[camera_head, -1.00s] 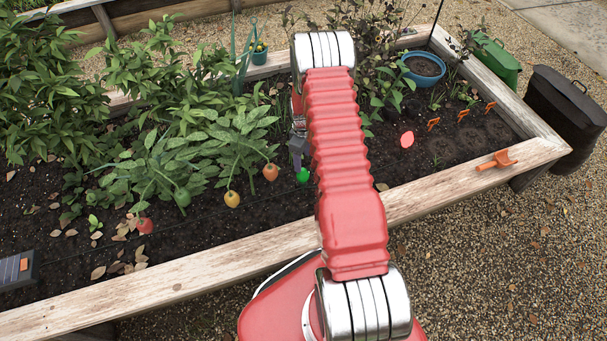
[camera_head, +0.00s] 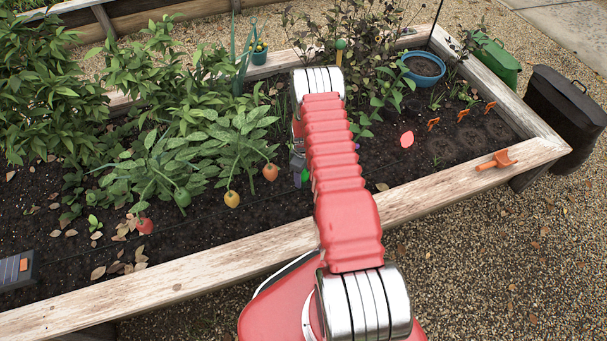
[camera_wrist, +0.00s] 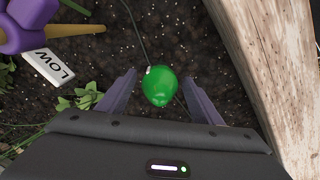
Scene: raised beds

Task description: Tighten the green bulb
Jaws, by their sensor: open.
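The green bulb (camera_wrist: 160,87) is a round, glossy green globe in the wrist view, with a small pale fitting and a dark cable at its upper left. My gripper (camera_wrist: 164,83) is open. Its two purple-grey fingers stand to the left and right of the bulb with visible gaps on both sides.
A wooden bed edge (camera_wrist: 270,70) runs close on the right in the wrist view. A white "LOW" label (camera_wrist: 48,68) and a purple object (camera_wrist: 32,22) lie upper left. An orange bulb (camera_head: 270,172) and a yellow bulb (camera_head: 232,199) sit left among leafy plants.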

